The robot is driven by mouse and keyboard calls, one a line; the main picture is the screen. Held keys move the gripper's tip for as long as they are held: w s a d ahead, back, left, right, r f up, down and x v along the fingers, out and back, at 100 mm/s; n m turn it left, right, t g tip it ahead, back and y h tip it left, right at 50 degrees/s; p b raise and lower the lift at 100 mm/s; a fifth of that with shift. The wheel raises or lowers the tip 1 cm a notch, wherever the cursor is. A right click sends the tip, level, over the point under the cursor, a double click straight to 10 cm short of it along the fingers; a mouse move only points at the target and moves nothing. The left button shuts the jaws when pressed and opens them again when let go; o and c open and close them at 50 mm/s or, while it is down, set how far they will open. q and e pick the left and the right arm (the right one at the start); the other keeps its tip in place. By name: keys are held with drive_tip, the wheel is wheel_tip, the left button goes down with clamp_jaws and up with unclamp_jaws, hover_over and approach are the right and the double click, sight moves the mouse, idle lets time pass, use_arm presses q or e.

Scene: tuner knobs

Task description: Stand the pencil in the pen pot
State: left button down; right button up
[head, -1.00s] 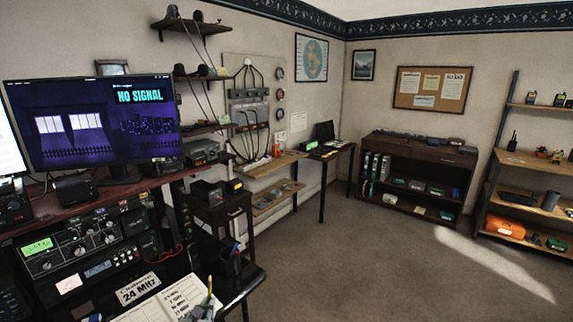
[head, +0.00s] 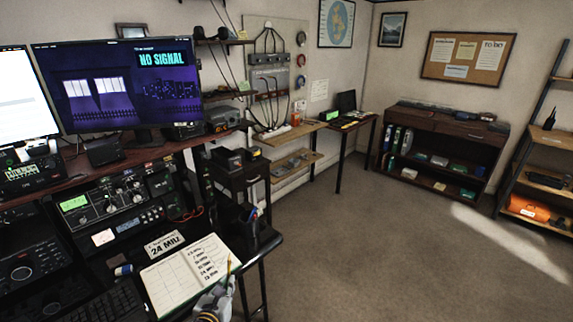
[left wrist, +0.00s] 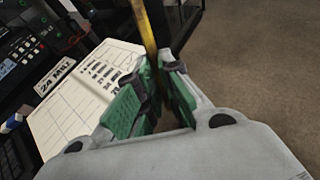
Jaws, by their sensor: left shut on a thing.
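The yellow pencil (head: 229,271) stands roughly upright in my left gripper (head: 222,287), at the notebook's right edge in the head view. In the left wrist view the green-padded fingers (left wrist: 152,98) are shut on the pencil (left wrist: 148,32), which sticks up beyond them. The pen pot (head: 240,229) is dark, with pens in it, and stands at the desk's right end, behind the gripper and apart from the pencil. I cannot make out the pot clearly in the left wrist view. My right gripper is not in view.
An open notebook (head: 178,274) lies on the desk beside the gripper, with a "24 MHz" card (head: 164,244) behind it. Radio gear (head: 115,208) and a keyboard (head: 100,303) fill the left. Open carpet (head: 400,255) lies right of the desk.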

use_arm(q)
drive_tip(key=shift+w, duration=0.1)
drive_tip(key=w+d+m+h+b, duration=0.2)
drive_tip(key=w+d+b, duration=0.15)
drive_tip(key=w, duration=0.95)
drive_tip(key=w+a+r+b, duration=0.1)
drive_tip(key=w+r, duration=0.2)
drive_tip(key=w, duration=0.2)
drive_tip(key=w+a+r+h+b, duration=0.1)
drive_tip(key=w+a+r+b, duration=0.1)
drive_tip(key=w, duration=0.3)
drive_tip(key=shift+w+r+m+g+b, duration=0.2)
drive_tip(key=shift+r+m+g+b, duration=0.1)
drive_tip(key=shift+r, duration=0.1)
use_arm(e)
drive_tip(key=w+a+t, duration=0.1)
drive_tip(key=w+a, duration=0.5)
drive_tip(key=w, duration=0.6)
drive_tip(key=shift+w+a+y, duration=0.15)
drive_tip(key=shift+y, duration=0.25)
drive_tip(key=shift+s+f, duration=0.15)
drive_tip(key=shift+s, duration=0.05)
use_arm(q)
drive_tip(key=shift+f, duration=0.1)
